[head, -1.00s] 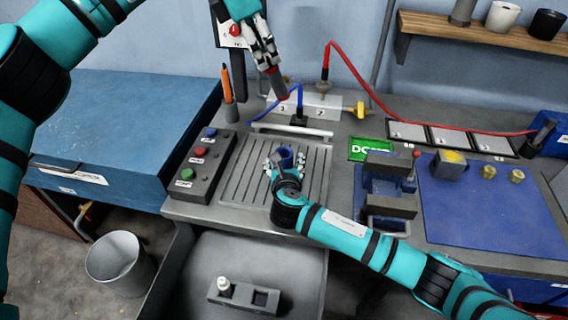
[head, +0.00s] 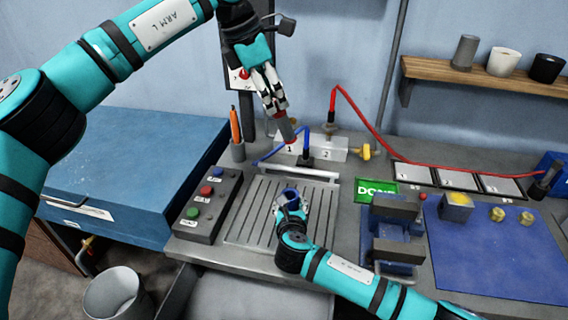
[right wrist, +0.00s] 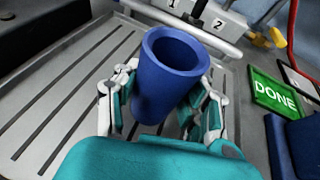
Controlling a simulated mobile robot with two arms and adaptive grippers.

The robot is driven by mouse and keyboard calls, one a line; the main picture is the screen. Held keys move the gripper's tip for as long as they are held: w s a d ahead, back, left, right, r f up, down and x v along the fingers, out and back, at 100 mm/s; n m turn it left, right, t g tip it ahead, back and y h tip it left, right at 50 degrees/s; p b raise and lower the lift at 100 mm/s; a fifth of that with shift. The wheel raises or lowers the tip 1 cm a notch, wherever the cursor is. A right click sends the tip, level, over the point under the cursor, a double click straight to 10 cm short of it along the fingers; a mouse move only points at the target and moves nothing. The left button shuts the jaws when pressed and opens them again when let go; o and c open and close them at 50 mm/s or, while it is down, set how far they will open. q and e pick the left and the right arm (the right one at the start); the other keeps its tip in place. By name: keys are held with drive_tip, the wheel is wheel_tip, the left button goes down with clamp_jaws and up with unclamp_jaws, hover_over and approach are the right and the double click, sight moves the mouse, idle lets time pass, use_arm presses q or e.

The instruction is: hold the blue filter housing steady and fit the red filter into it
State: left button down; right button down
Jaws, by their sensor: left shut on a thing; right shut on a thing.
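The blue filter housing (head: 290,195) is a hollow, open-topped cylinder above the slotted metal tray. My right gripper (head: 289,210) is shut around it. My left gripper (head: 274,105) points down and is shut on the filter (head: 286,131), a slim cylinder that looks greyish red here. The filter hangs above and behind the housing, apart from it. The left gripper is not in the right wrist view.
A button box (head: 207,204) stands left of the slotted tray (head: 262,222). Behind are a numbered block (head: 332,150), a blue cable and a red cable (head: 381,138). A green DONE sign (head: 377,190) and a dark vise (head: 393,232) stand right.

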sight(291, 135)
use_arm(q)
drive_tip(key=d+f+y, duration=0.1)
drive_tip(key=f, duration=0.2)
drive_tip(key=w+d+f+g+y, duration=0.1)
drive_tip(key=f, duration=0.2)
drive_tip(key=d+f+m+y, duration=0.1)
drive_tip(key=d+f, duration=0.1)
drive_tip(key=shift+w+f+y, duration=0.15)
drive_tip(key=shift+f+y, duration=0.25)
drive_tip(key=shift+a+f, duration=0.15)
drive_tip(key=shift+f, duration=2.8)
wheel_tip(291, 135, down, 8)
drive_tip(key=shift+r+g, duration=0.25)
drive_tip(key=shift+g, duration=0.05)
idle(3.2)
